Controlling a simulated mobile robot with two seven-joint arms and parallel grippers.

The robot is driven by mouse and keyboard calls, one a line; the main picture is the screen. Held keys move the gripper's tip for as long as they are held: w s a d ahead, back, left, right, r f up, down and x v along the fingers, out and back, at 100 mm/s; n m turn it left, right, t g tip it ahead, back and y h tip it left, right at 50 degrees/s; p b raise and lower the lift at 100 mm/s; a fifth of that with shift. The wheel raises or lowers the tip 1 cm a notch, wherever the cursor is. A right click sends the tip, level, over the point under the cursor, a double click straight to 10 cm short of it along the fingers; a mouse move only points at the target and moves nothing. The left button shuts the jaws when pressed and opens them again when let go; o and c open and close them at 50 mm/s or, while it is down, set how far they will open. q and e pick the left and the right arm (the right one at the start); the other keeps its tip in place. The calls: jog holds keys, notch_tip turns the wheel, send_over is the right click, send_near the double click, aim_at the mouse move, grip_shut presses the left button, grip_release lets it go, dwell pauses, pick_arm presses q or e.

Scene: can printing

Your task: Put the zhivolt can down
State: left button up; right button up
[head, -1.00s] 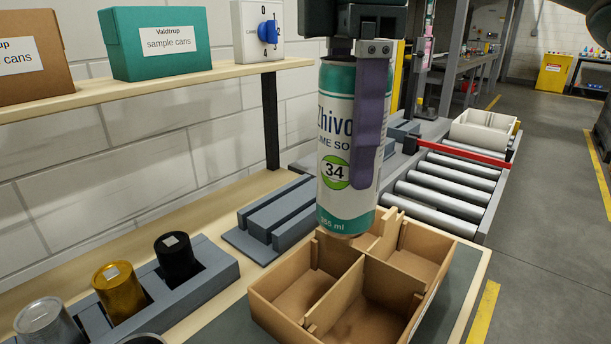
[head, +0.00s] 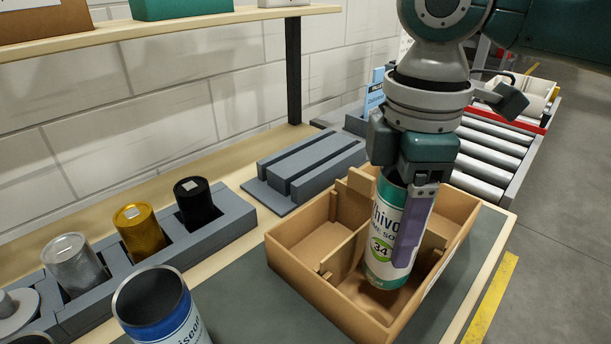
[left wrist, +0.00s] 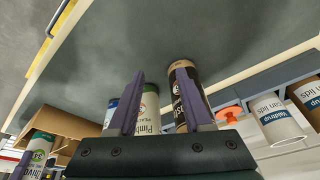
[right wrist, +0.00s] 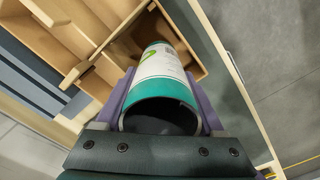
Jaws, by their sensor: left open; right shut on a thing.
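The zhivolt can (head: 381,250), white and teal with a green 34 mark, is upright in my right gripper (head: 402,225). Its lower part is inside the front compartment of the divided cardboard box (head: 318,290); whether it touches the floor I cannot tell. In the right wrist view the can (right wrist: 160,75) is between both purple fingers, its open dark end toward the camera. My left gripper (left wrist: 164,80) is open and empty, with a Pimt-labelled can (left wrist: 150,108) and a black-and-brown can (left wrist: 184,88) beyond its fingers. The zhivolt can (left wrist: 40,145) also shows there at the left.
A grey holder (head: 220,225) with silver, gold and black cylinders lies left of the box. An open blue-and-white can (head: 160,310) stands at the front. A grey slotted block (head: 310,160) is behind the box; a roller conveyor (head: 490,150) is at the right.

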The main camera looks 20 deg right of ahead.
aim_at(389, 249)
jog(key=shift+f, duration=2.15)
jog(key=shift+f+b, duration=0.1)
jog(key=shift+b, duration=0.2)
jog(key=o, duration=1.3)
notch_tip(389, 249, up, 12)
jog(key=shift+r+p, duration=0.15)
jog(key=shift+p, duration=0.6)
